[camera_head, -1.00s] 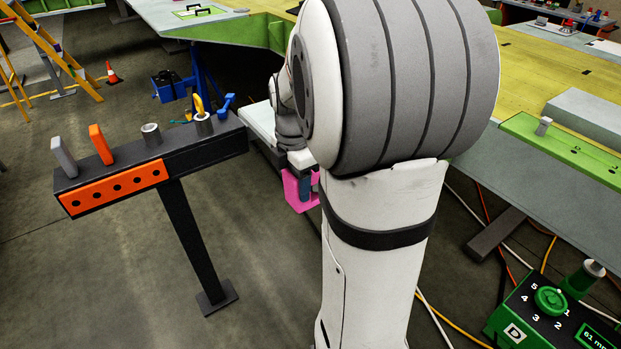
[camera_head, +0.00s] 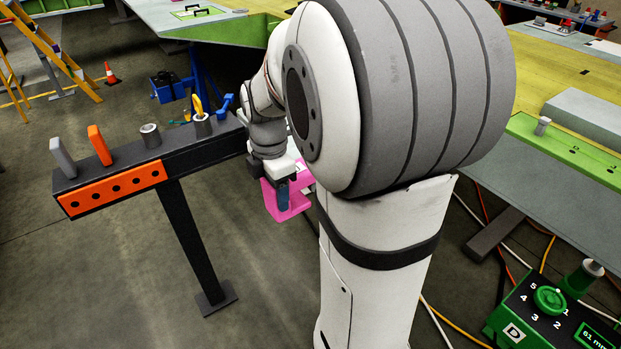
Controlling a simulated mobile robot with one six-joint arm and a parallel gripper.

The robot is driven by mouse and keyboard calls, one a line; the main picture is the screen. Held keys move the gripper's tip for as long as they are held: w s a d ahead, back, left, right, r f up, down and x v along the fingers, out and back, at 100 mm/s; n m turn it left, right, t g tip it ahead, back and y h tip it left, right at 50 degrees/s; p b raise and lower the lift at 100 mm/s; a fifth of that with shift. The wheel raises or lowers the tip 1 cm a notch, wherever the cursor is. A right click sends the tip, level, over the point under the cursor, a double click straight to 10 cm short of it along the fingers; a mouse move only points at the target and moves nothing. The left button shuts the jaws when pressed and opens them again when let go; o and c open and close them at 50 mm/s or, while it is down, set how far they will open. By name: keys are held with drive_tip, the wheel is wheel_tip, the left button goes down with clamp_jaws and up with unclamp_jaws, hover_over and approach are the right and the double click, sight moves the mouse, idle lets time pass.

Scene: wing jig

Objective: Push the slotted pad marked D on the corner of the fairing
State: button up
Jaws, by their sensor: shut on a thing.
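My gripper (camera_head: 274,182) is in mid-view, to the right of the dark tool rail's near end and left of my large arm link. It is shut on a bright pink slotted pad (camera_head: 290,208), held in the air above the floor. A dark finger overlaps part of the pad. The pad's right side is partly hidden by my arm, and no letter can be read on it. The fairing and its corner cannot be made out; my arm covers much of the middle of the view.
The dark tool rail (camera_head: 205,152) on a post carries several tools and an orange holed panel (camera_head: 112,188). A green control box (camera_head: 545,318) marked D stands at lower right. The yellow-green wing structure (camera_head: 560,80) spans the back right. Open floor lies below my gripper.

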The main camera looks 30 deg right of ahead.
sight(299, 179)
drive_tip(key=shift+a+r, duration=0.1)
drive_tip(key=shift+a, duration=1.4)
drive_tip(key=shift+d, duration=0.1)
drive_tip(key=shift+d+r+y+p, duration=0.15)
drive_tip(key=shift+d+y+p, duration=0.2)
drive_tip(key=shift+d, duration=0.75)
drive_tip(key=shift+d, duration=0.3)
drive_tip(key=shift+w+d+f, duration=0.1)
drive_tip(key=shift+d+f, duration=0.05)
drive_tip(key=shift+d, duration=1.35)
drive_tip(key=shift+d+f, duration=0.1)
drive_tip(key=shift+d, duration=1.4)
drive_tip(key=o, duration=1.1)
